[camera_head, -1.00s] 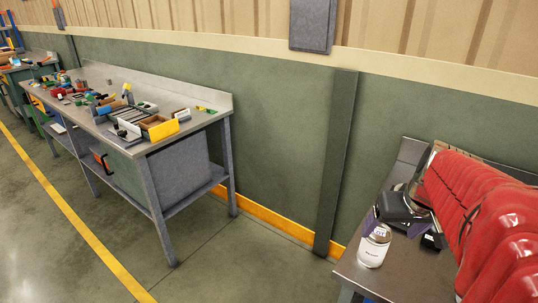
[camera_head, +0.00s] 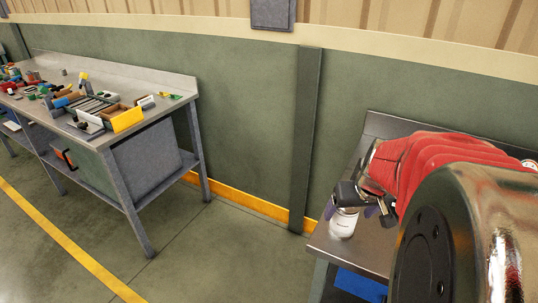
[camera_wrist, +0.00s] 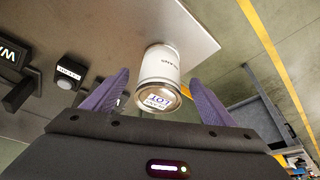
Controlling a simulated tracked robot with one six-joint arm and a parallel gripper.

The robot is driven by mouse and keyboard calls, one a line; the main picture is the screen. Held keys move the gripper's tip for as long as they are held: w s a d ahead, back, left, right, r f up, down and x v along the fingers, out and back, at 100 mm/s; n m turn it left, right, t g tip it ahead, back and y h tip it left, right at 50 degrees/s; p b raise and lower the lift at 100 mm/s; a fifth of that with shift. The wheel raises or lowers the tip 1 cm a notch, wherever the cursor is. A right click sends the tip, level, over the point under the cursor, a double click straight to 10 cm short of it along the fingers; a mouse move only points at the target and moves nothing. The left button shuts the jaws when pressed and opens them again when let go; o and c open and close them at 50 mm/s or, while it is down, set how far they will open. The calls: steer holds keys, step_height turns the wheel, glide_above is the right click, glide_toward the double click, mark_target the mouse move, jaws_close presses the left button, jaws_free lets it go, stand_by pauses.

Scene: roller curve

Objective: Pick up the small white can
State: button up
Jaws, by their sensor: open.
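The small white can (camera_head: 343,222) stands upright near the left edge of the metal table at the right of the head view. In the wrist view the white can (camera_wrist: 159,74), with a silver end and a printed label, lies between two purple fingers. My gripper (camera_head: 362,208) is at the can, with its dark body just above and behind it. In the wrist view my gripper (camera_wrist: 160,92) is open, one finger on each side of the can. Gaps show between the fingers and the can. My arm hides part of the table.
The metal table (camera_head: 323,241) has a free edge just left of the can. In the wrist view a small dark labelled object (camera_wrist: 69,74) and a dark box with white letters (camera_wrist: 12,55) stand left of the can. A cluttered workbench (camera_head: 165,104) stands farther left.

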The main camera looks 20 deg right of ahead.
steer(key=shift+w+f, duration=0.1)
steer(key=shift+f, duration=0.15)
steer(key=shift+x, duration=2.6)
steer(key=shift+w+d+r, duration=0.1)
steer(key=shift+c, duration=0.5)
steer(key=c, duration=1.3)
